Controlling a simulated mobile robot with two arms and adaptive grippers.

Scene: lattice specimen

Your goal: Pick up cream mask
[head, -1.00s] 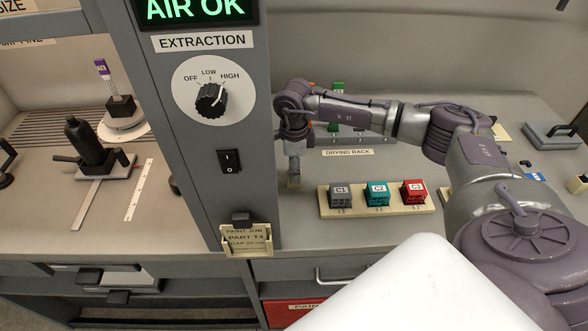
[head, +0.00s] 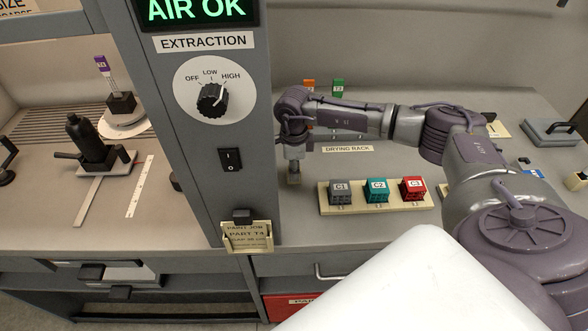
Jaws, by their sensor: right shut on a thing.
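My right gripper (head: 294,172) points down just right of the grey control column, above the grey bench. It is shut on a small pale thing at its fingertips. That thing is tiny and mostly hidden by the fingers, so I cannot tell for certain whether it is the cream mask. I make out no other piece that is clearly the cream mask. My left gripper is not in view.
A cream holder (head: 408,203) carries the grey C1 (head: 340,193), teal C2 (head: 377,191) and red C3 (head: 412,190) blocks. The drying rack with orange (head: 309,86) and green (head: 338,88) tags stands behind my arm. The column (head: 190,165) blocks the left side.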

